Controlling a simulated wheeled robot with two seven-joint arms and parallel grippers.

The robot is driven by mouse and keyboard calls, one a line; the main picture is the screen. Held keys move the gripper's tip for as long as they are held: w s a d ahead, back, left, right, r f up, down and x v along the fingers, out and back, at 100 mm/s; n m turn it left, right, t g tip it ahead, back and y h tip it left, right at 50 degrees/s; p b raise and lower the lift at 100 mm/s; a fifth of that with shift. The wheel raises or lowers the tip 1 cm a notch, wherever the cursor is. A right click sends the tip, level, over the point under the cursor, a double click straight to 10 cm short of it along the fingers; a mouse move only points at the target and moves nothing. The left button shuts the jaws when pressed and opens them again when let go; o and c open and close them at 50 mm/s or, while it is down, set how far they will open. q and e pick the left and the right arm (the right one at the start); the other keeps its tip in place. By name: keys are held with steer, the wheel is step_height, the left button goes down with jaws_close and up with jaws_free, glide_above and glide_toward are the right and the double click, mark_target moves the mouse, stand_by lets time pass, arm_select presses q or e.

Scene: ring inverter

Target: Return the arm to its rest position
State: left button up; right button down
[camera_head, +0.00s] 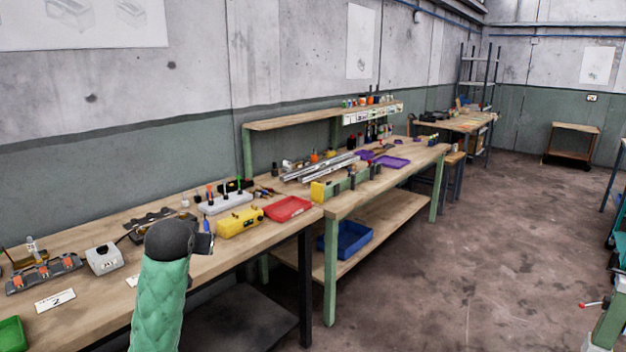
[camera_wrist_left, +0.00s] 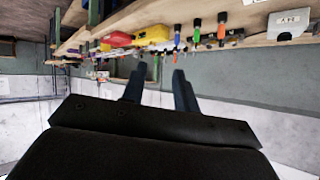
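My left arm (camera_head: 161,300), in a green padded sleeve with a dark wrist, rises from the bottom of the head view in front of the near workbench. My left gripper (camera_head: 206,238) is mostly hidden behind the wrist there, in line with the bench top. In the left wrist view, the two dark fingers of the gripper (camera_wrist_left: 158,82) stand apart with nothing between them. That view looks upside down, with the bench items past the fingertips. My right arm and gripper do not show.
The near workbench (camera_head: 95,303) carries a yellow box (camera_head: 240,222), a red tray (camera_head: 288,208), a white power strip and a grey-white box (camera_head: 104,259). A second bench (camera_head: 330,203) holds metal rails and purple trays. A blue bin (camera_head: 347,240) sits below.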

arm_select(q)
steer(key=s+d+f+g+h, duration=0.1)
steer(key=s+d+f+g, duration=0.2)
steer(key=s+f, duration=1)
steer(key=s+d+f+m+g+h, duration=0.1)
steer(key=s+d+f+g, duration=0.2)
steer(key=s+f, duration=1)
steer(key=s+d+f+g+h, duration=0.1)
steer(key=s+d+f+g, duration=0.2)
steer(key=s+d+f, duration=0.5)
steer(key=s+f, duration=0.6)
steer(key=s, duration=0.7)
steer(key=shift+d+m, duration=0.2)
steer(key=shift+m, duration=0.2)
steer(key=shift+f, duration=0.1)
